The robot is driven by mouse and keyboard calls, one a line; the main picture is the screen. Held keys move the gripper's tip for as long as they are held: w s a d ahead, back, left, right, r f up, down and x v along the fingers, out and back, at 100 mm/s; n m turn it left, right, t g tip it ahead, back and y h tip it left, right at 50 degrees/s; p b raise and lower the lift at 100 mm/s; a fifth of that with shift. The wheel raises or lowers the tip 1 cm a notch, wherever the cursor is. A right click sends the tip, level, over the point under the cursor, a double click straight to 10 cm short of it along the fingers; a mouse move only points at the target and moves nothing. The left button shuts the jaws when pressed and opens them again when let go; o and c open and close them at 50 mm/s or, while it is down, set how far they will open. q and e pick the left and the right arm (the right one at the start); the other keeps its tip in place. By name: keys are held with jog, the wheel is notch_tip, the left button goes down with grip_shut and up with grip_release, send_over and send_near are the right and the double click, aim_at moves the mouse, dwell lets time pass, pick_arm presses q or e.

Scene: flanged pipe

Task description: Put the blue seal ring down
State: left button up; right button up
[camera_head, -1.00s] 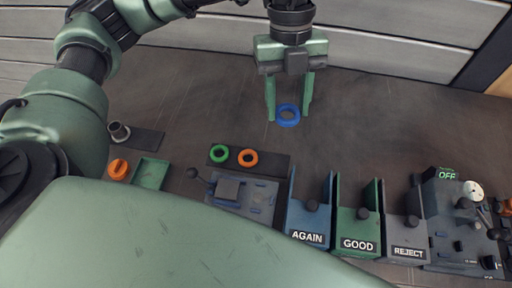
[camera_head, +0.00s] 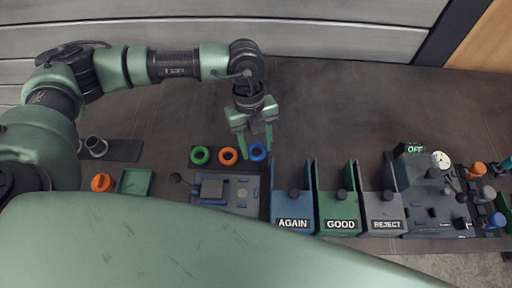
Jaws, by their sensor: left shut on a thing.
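The blue seal ring (camera_head: 258,152) is between the fingertips of my left gripper (camera_head: 257,154), which is shut on it. The ring is at the right end of a dark strip (camera_head: 213,167), to the right of an orange ring (camera_head: 228,156) and a green ring (camera_head: 200,155). I cannot tell whether the blue ring touches the strip or is held just above it. My left arm reaches in from the left with the gripper pointing down. My right gripper is not in view.
Just in front are a grey fixture (camera_head: 237,191) with a lever and bins labelled AGAIN (camera_head: 292,224), GOOD (camera_head: 341,225) and REJECT (camera_head: 387,226). A machine showing OFF (camera_head: 414,150) is at the right. A green tray (camera_head: 134,182) is at the left. The table behind is clear.

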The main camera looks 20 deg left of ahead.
aim_at(256, 148)
pick_arm(q)
notch_tip(256, 148, down, 3)
jog(key=shift+r, duration=0.2)
jog(key=shift+f, duration=0.25)
jog(key=o, duration=1.1)
jog(key=shift+o, duration=1.2)
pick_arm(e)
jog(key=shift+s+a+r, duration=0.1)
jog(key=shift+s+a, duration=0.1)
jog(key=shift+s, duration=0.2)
